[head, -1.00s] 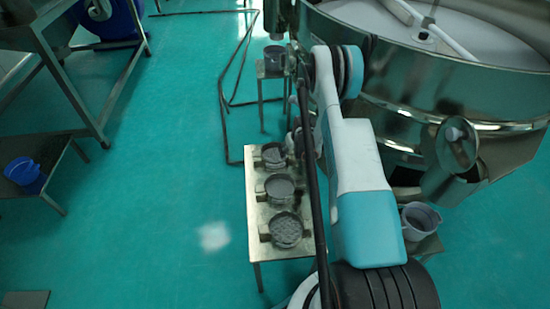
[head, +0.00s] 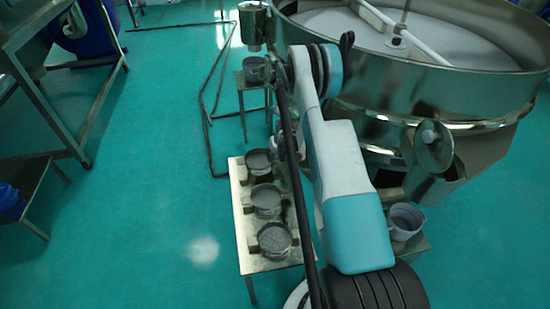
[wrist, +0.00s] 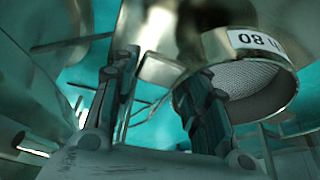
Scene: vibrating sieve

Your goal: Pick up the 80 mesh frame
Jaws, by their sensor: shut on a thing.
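The 80 mesh frame (wrist: 277,95) is a shiny metal ring with grey mesh inside; its white label reads 80 upside down in the wrist view. My gripper (wrist: 160,72) is shut on this frame, with its right finger overlapping the ring and shiny metal showing between the dark fingers. The exact contact is hard to see. In the head view my arm hides most of the gripper and the held frame. Three round containers or frames (head: 273,239) stand in a row on a small metal table (head: 248,262); their labels are not readable.
A large round metal sieve machine (head: 400,100) stands close at the right. A small stand with a grey pot (head: 254,70) is behind, and a white bucket (head: 405,221) sits at right. A metal bench (head: 55,95) is at left; the middle floor is clear.

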